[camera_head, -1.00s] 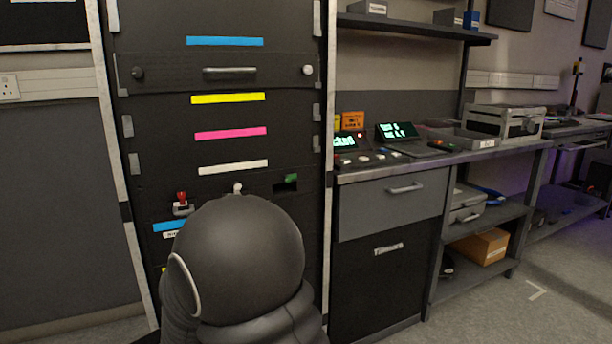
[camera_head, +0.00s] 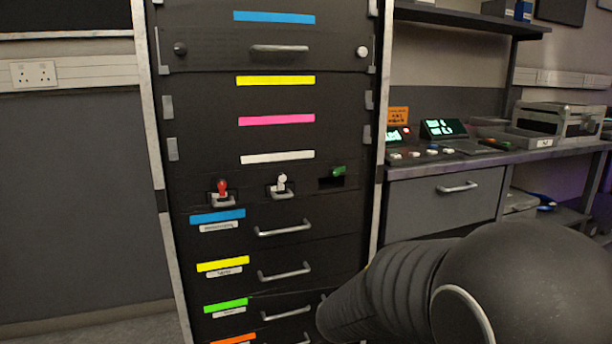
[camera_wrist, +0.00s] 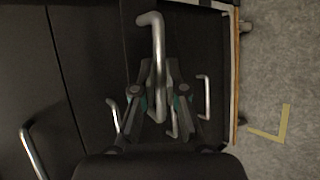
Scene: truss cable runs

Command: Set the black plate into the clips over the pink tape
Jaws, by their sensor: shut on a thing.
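The pink tape (camera_head: 276,120) runs across the black rack front. Grey clips stand near the rack's sides, a little higher (camera_head: 168,107) and a little lower (camera_head: 173,149) than the tape's left end, with matching ones at the right. The face between them looks bare. In the wrist view my gripper (camera_wrist: 160,84) is shut on a metal bar handle (camera_wrist: 154,45), one finger on each side. A dark surface lies behind the handle; I cannot tell whether it is the black plate. In the head view my arm hides the gripper and anything in it.
A black panel (camera_head: 215,50) with a handle and two knobs sits above the yellow tape (camera_head: 275,80). White tape (camera_head: 277,157), red (camera_head: 222,188) and white (camera_head: 281,182) switches and several drawers lie lower. A workbench (camera_head: 470,168) stands right. The rack's upper front is unobstructed.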

